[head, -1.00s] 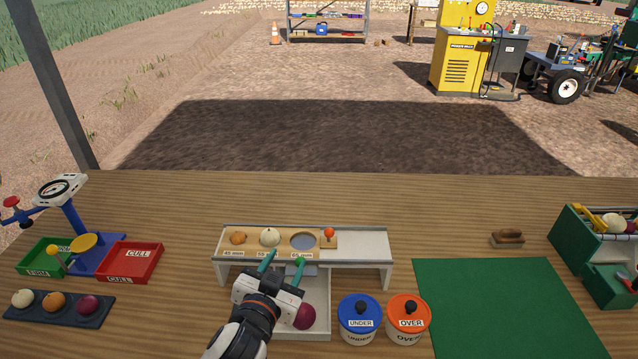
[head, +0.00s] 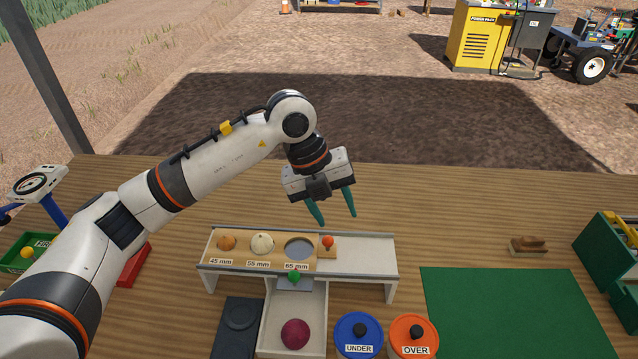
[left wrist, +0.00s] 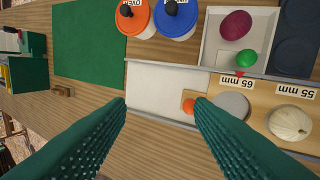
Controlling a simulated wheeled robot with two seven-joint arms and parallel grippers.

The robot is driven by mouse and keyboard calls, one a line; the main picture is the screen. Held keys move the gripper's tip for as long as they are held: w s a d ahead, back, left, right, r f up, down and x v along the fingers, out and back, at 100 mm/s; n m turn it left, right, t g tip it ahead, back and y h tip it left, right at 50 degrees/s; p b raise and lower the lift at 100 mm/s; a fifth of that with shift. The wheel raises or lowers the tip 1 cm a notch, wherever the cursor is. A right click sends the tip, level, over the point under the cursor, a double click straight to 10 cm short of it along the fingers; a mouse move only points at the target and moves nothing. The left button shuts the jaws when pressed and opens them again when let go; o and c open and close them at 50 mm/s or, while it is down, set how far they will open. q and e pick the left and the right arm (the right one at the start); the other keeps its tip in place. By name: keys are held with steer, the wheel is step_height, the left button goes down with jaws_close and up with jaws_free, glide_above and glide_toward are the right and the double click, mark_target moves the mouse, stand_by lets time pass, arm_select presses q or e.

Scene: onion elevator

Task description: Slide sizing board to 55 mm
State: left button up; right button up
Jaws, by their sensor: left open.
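The wooden sizing board (head: 335,254) lies in a white rail frame. Its holes are labelled 45 mm, 55 mm and 65 mm. A small orange onion (head: 226,243) sits at 45 and a pale onion (head: 262,244) at 55; the 65 hole (head: 299,248) is empty. The red-orange knob (head: 328,241) is at the board's right end. A red pointer (left wrist: 240,73) shows by the 65 mm label in the left wrist view. My left gripper (head: 334,219) is open and empty above the knob, fingers pointing down. The knob (left wrist: 189,106) shows near one fingertip. My right gripper is out of view.
A white bin (head: 265,335) below the rail holds a red onion (head: 295,334) and a green ball (head: 294,277). The UNDER pot (head: 358,336) and OVER pot (head: 413,338) stand beside it. A white stretch of rail (head: 365,256) right of the knob is clear.

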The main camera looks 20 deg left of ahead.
mark_target(327, 237)
arm_select(q)
steer(key=f+p, duration=0.1)
steer(key=f, duration=0.2)
steer(key=w+a+f+y+p, duration=0.1)
steer(key=f, duration=0.2)
steer(key=w+f+n+y+p, duration=0.1)
steer(key=f, duration=0.2)
steer(key=shift+a+f, duration=0.3)
steer(key=shift+a, duration=0.1)
steer(key=shift+w+d+f, duration=0.1)
steer(key=shift+f, duration=0.55)
